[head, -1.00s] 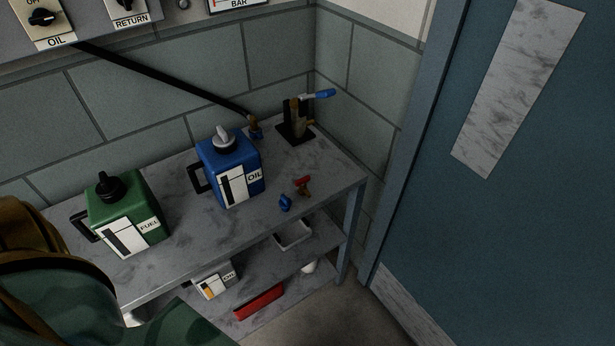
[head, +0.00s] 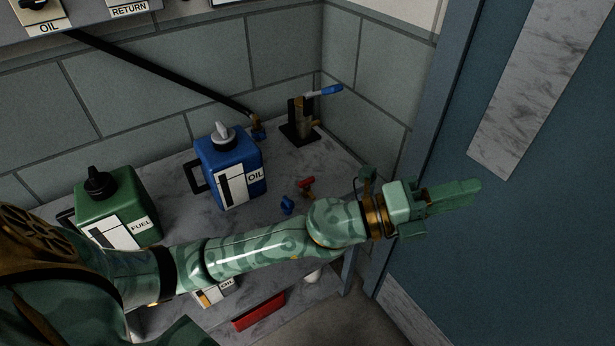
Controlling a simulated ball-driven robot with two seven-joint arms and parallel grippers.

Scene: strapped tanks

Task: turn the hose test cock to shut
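A brass cock with a blue lever (head: 330,90) stands on a dark bracket (head: 298,133) at the back right corner of the bench; its lever points right. I take it to be the hose test cock, but no label shows. My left gripper (head: 470,196) is stretched out past the bench's right end, in front of the door, apart from the cock and pointing right. Its finger gap is not clear. My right gripper is not in view.
A blue OIL can (head: 230,170) and a green FUEL can (head: 118,205) stand on the grey bench (head: 190,225). A small red-handled valve (head: 306,183) and a blue fitting (head: 287,205) lie near my forearm. A blue door (head: 540,220) is at right.

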